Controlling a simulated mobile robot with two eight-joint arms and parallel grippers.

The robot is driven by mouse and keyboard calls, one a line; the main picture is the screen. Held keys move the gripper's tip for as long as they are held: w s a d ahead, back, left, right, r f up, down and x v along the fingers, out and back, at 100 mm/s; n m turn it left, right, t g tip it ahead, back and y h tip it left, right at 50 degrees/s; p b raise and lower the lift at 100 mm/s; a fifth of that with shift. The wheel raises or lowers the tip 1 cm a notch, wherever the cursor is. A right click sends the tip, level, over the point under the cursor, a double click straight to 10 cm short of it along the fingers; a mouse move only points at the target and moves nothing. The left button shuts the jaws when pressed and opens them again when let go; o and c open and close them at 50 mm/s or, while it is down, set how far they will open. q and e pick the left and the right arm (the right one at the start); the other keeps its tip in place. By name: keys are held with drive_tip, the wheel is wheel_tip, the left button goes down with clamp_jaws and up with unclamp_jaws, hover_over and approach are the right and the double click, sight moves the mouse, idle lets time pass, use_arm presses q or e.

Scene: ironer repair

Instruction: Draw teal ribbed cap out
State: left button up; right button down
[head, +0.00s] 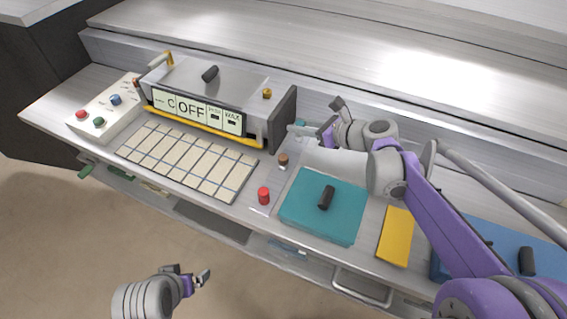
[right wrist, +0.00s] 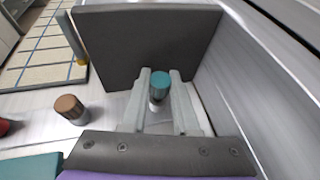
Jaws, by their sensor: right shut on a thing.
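The teal ribbed cap (right wrist: 160,79) sits between the two pale fingertips of my right gripper (right wrist: 158,88) in the right wrist view, with a pale stem below it. The gripper is shut on it, in front of the dark end plate of the ironer (right wrist: 145,40). In the head view my right gripper (head: 303,130) reaches to the right end of the ironer (head: 205,95), and only a bit of teal shows beside the fingers. My left gripper (head: 190,275) is empty with its fingers apart, in front of the bench and clear of everything.
A brown cap (head: 283,159) and a red cap (head: 263,196) stand on the bench. A teal box (head: 310,222) with a black handle, a yellow block (head: 394,238) and a blue case (head: 505,245) lie to the right. A control box (head: 103,108) stands left; a gridded mat (head: 185,160) lies before the ironer.

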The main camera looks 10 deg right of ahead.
drive_tip(key=shift+r+p, duration=0.95)
drive_tip(key=shift+r, duration=0.6)
